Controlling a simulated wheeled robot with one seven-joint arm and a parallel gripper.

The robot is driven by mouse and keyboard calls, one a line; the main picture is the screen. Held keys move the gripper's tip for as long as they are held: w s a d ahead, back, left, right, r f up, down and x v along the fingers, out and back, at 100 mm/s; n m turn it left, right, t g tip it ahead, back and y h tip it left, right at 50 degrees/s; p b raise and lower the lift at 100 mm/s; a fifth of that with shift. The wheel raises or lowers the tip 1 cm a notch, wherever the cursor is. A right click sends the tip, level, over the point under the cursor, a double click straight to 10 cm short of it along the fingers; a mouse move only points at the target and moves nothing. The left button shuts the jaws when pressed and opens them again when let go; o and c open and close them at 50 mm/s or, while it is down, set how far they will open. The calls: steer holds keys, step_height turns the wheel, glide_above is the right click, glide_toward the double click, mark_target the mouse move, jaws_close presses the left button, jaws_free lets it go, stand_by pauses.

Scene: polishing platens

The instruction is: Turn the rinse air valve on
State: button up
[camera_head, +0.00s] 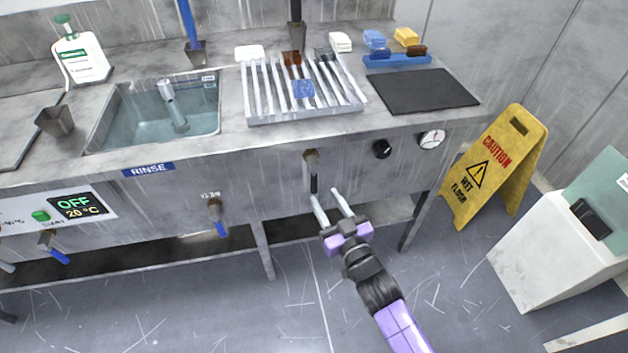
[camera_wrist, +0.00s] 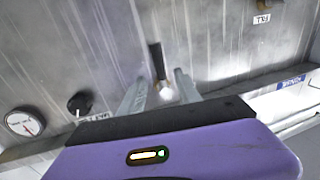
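A valve with a brass body (camera_head: 311,157) and a black lever (camera_head: 314,184) sits on the bench front; the lever hangs straight down. In the wrist view the lever (camera_wrist: 155,58) and the brass body (camera_wrist: 163,91) appear between the finger lines. My gripper (camera_head: 324,194) is open, its two fingers pointing at the panel close to the lever's lower end. It holds nothing visible. Whether a finger touches the lever cannot be told.
A black knob (camera_head: 382,149) and a round gauge (camera_head: 431,139) are right of the lever valve. A sink (camera_head: 160,110), a slotted rack (camera_head: 300,100) and a dark mat (camera_head: 424,91) are on the bench. A yellow caution sign (camera_head: 495,165) stands right. Floor before the bench is open.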

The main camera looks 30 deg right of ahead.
mark_target(316, 182)
steer(key=w, duration=0.7)
steer(key=shift+w+d+r+p, duration=0.15)
steer(key=shift+w+d+p, duration=0.15)
steer(key=shift+w+p, duration=0.1)
jaws_close()
stand_by(1.2)
